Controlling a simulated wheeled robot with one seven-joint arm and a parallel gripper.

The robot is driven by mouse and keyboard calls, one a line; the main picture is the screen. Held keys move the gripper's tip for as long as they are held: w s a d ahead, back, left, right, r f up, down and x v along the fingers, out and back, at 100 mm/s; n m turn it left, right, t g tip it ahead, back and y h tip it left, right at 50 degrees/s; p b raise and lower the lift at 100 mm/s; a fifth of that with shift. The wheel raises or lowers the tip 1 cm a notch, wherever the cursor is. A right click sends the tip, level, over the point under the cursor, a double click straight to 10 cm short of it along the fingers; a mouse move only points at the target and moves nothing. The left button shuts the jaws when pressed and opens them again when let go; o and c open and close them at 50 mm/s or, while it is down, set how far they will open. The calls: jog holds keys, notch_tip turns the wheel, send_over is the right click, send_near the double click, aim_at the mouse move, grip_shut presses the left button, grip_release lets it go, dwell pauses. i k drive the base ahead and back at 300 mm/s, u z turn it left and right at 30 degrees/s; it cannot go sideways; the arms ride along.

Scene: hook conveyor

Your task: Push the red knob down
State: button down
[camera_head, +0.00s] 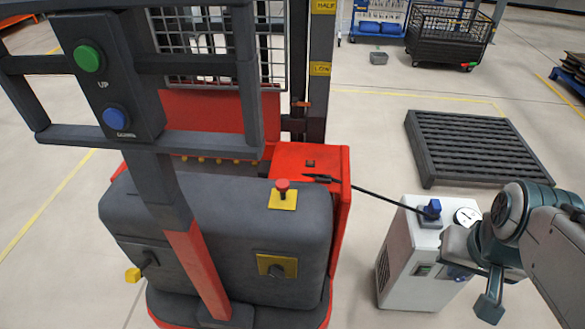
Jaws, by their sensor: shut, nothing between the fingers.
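The red knob (282,185) is a small round mushroom-shaped button on a yellow square plate. It sits on the top right of the dark grey body (225,225) of a red lift machine. The knob looks upright and nothing touches it. My gripper (489,307) is at the lower right, shut and empty. It is well to the right of the knob, in front of the white cabinet. My arm comes in from the right edge and hides part of that cabinet.
A white cabinet (398,262) with a blue knob and a gauge stands right of the machine. A black cable runs from the machine to it. A control post with green and blue buttons (115,117) rises at left. A dark pallet (470,145) lies behind.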

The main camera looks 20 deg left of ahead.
aim_at(283, 185)
jog(key=k, duration=0.7)
jog(key=u, duration=1)
jog(key=i, duration=0.5)
jog(key=u, duration=1.3)
jog(key=k, duration=0.4)
jog(key=z, duration=0.65)
